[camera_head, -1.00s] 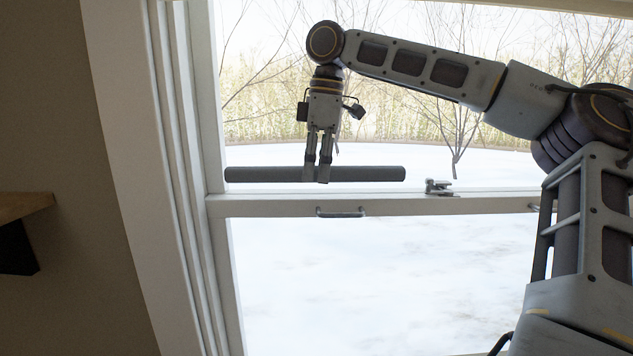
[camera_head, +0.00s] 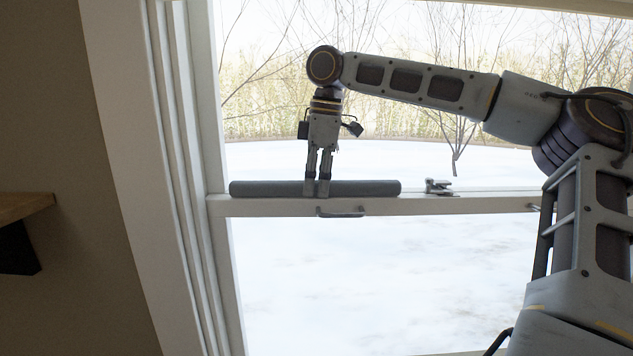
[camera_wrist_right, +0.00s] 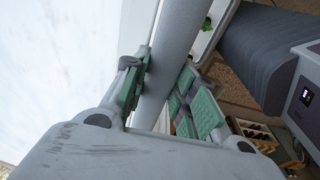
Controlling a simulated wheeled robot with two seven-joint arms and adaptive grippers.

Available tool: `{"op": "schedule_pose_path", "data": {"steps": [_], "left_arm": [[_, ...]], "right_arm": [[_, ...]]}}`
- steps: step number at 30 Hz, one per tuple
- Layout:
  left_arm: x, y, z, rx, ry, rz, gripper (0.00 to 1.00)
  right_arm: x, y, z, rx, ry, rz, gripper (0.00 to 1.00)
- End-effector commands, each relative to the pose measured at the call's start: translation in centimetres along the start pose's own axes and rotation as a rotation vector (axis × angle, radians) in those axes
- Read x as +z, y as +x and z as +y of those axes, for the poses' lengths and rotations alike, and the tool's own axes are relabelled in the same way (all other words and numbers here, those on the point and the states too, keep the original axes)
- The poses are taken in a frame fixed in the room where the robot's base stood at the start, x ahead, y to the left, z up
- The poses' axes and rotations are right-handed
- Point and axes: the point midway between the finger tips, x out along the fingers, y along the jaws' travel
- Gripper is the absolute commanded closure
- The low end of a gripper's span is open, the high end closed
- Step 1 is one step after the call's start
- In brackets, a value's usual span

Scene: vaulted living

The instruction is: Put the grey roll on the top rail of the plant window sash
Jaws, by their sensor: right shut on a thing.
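The grey roll (camera_head: 365,188) lies level along the top rail (camera_head: 420,204) of the window sash, at the rail's left part. Its underside appears to meet the rail; an exact contact cannot be told. My right gripper (camera_head: 317,188) points down and is shut on the roll near its middle. In the right wrist view the roll (camera_wrist_right: 172,60) runs between the green finger pads of my right gripper (camera_wrist_right: 165,95). My left gripper is not in view.
A sash lock (camera_head: 438,187) stands on the rail just right of the roll. A handle (camera_head: 340,212) is on the rail's front face below the gripper. The window frame (camera_head: 170,200) rises at left. A wooden shelf (camera_head: 22,206) juts in at far left.

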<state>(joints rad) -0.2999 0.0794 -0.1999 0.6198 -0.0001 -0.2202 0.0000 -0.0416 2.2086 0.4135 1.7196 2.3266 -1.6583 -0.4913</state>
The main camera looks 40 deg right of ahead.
Motion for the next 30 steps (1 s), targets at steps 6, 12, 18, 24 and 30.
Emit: {"op": "schedule_pose_path", "data": {"steps": [6, 12, 18, 24, 30], "left_arm": [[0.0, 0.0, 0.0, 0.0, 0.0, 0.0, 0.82], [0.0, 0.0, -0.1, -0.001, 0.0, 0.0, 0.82], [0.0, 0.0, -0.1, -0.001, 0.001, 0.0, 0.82], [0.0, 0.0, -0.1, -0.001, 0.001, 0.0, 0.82], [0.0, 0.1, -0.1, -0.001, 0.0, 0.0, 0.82]], "right_arm": [[0.0, 0.1, 0.0, 0.0, 0.0, 0.0, 0.98], [0.0, 0.3, 0.0, 0.0, 0.0, 0.0, 0.64], [0.0, 0.3, 0.0, 0.0, 0.0, 0.0, 0.64], [0.0, 0.1, 0.0, 0.0, 0.0, 0.0, 0.64], [0.0, -1.1, 0.0, 0.001, 0.001, 0.001, 0.64]]}}
